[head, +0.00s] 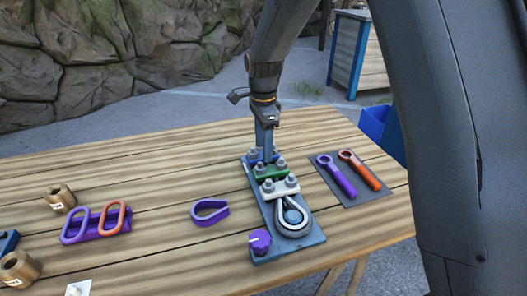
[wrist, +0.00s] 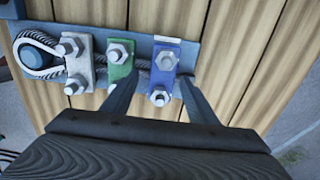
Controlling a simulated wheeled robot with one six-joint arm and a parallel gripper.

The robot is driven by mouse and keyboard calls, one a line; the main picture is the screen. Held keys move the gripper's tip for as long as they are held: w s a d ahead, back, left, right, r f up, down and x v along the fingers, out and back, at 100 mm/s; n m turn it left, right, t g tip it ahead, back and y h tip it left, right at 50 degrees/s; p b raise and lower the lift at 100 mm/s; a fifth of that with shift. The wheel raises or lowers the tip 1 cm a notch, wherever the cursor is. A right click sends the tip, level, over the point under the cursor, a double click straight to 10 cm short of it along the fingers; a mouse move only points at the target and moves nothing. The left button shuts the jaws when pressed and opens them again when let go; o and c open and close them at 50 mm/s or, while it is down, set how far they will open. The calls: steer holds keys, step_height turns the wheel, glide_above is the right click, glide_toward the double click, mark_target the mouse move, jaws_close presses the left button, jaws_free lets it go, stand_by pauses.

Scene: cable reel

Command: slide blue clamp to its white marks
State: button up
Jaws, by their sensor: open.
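The blue clamp (wrist: 164,72) sits across the cable on the blue-grey base plate (wrist: 208,40), with a nut near each end. In the head view the blue clamp (head: 252,156) is partly hidden behind my gripper (head: 268,148). In the wrist view my gripper (wrist: 158,88) is open, one finger on each side of the blue clamp's near part. I cannot tell whether either finger touches it. The green clamp (wrist: 120,66) is close to the left finger. A small white mark (wrist: 166,38) shows at the blue clamp's far end.
A pale grey clamp (wrist: 79,62) sits beside the cable loop around a round post (wrist: 36,57). In the head view, a purple knob (head: 260,242) is at the plate's near end.

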steer(key=shift+r+b, duration=0.5)
steer(key=shift+r, duration=2.3)
steer(key=s+d+f+n, duration=0.1)
steer(key=s+d+n, duration=0.4)
steer(key=s, duration=0.2)
steer(key=s+d+f+n, duration=0.2)
steer(key=s+d+n, duration=0.3)
steer(key=s, duration=0.3)
steer(key=s+d+f+n, duration=0.2)
steer(key=s+d+n, duration=0.2)
steer(key=s+d, duration=0.3)
steer(key=shift+s+d+f+n+t, duration=0.2)
steer(key=shift+s+n+t, duration=0.2)
steer(key=shift+s, duration=0.3)
